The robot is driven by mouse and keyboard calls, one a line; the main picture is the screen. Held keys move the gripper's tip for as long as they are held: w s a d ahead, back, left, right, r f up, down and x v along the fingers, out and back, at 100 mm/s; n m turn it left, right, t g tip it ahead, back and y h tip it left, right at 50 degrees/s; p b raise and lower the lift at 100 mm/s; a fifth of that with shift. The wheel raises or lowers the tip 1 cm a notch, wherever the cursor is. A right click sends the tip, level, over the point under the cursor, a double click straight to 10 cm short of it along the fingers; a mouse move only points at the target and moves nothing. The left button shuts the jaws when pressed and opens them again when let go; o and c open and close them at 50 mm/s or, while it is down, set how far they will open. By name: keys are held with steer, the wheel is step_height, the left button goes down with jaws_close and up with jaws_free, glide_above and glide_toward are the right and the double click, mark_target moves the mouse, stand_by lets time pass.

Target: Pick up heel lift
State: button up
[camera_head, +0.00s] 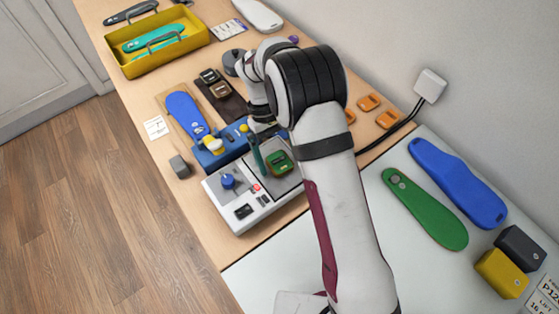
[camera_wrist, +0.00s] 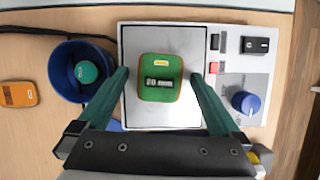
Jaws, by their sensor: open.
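A green heel lift (camera_wrist: 160,78) with a yellow label and a "mm" marking lies on the pale plate of the white-and-grey machine (camera_wrist: 135,115). It also shows in the head view (camera_head: 279,161), partly beside my gripper. My gripper (camera_wrist: 159,84) is open in the wrist view, with one teal finger to the left of the green heel lift and one to the right. Gaps show between the fingers and the piece. In the head view my arm hides part of the machine and most of my gripper.
The machine has a blue knob (camera_head: 228,181) and red button. A blue bowl (camera_wrist: 62,85) with a teal item stands left of the plate in the wrist view. Orange pieces (camera_head: 369,102) lie behind my arm. A blue insole (camera_head: 185,110) and yellow bin (camera_head: 190,43) stand farther left.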

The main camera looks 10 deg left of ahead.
steer(key=c, duration=1.4)
steer(key=shift+r, duration=0.15)
